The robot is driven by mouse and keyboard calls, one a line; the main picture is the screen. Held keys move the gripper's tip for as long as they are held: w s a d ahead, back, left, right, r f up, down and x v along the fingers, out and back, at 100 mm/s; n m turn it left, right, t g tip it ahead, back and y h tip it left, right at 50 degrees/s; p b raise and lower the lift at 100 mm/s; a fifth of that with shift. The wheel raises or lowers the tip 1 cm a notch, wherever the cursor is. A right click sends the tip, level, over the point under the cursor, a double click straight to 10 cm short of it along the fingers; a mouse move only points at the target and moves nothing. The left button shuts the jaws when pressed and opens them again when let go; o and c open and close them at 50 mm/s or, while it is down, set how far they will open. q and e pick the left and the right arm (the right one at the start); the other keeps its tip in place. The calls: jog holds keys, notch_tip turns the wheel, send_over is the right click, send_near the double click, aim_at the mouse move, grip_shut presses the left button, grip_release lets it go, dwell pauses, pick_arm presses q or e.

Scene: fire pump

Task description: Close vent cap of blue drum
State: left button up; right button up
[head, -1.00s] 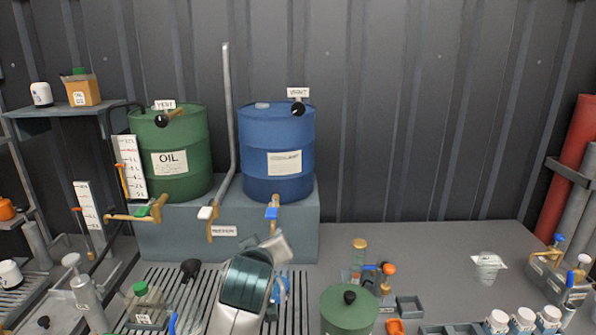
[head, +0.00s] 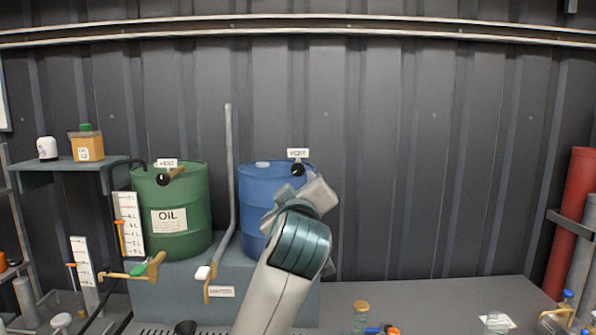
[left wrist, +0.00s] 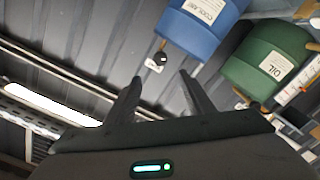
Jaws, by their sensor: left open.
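The blue drum (head: 262,188) stands on a grey plinth in the head view, its lower right hidden behind my left arm. Its vent cap is a black round knob (head: 298,170) at the top right rim, just under a white label (head: 298,153). My left gripper (left wrist: 161,77) is open and empty, apart from the cap. In the head view my wrist is below and right of the cap; the fingers cannot be made out. My right gripper is not seen.
A green oil drum (head: 168,210) with its own vent knob stands left of the blue drum. A grey upright pipe (head: 229,170) rises between them. A shelf (head: 75,166) holds a bottle and a jar at left. The wall right of the blue drum is clear.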

aim_at(298, 171)
pick_arm(q)
jog(key=shift+w, duration=0.1)
jog(key=w+p, duration=0.8)
jog(key=w, duration=0.8)
jog(key=shift+r, duration=0.1)
jog(key=shift+w, duration=0.6)
jog(key=c, duration=1)
